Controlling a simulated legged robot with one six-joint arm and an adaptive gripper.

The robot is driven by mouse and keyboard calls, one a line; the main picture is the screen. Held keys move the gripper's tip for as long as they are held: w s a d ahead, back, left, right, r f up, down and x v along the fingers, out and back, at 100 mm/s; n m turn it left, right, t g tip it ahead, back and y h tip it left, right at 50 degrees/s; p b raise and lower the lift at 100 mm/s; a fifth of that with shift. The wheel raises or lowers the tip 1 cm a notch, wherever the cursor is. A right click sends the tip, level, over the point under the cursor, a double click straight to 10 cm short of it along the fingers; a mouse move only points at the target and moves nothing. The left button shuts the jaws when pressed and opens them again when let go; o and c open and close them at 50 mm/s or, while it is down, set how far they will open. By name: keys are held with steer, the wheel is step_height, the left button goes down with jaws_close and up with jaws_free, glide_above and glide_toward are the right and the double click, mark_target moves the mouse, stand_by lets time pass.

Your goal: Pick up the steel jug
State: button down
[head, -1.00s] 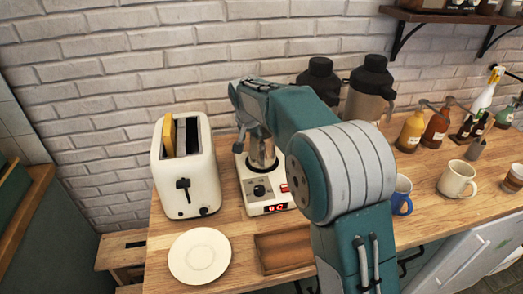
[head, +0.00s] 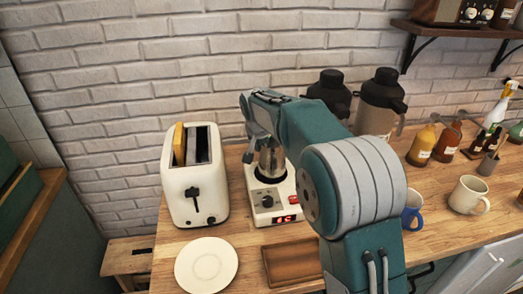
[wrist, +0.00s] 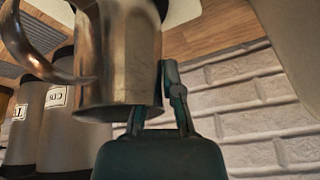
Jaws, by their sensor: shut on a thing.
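The steel jug (head: 271,160), shiny and cylindrical, is at the white hot plate (head: 269,199) with a red display. I cannot tell whether it touches the plate. In the wrist view the jug (wrist: 118,50) looks upside down, with its curved handle at left and its rim at the bottom. My gripper (wrist: 157,100) is shut on the jug's wall at the rim. One finger shows beside the wall; the other finger's tip is hidden by the jug. In the head view my gripper (head: 256,147) is partly hidden by my own arm.
A cream toaster (head: 195,185) with bread stands close left of the hot plate. A white plate (head: 206,265) and a wooden tray (head: 292,262) lie in front. Two dark-topped flasks (head: 379,105) stand behind. A blue mug (head: 412,212), a cream mug (head: 468,195) and several bottles are at right.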

steer(key=shift+r, duration=0.65)
steer(key=s+r, duration=1.1)
steer(key=s, duration=0.3)
steer(key=shift+r, duration=0.2)
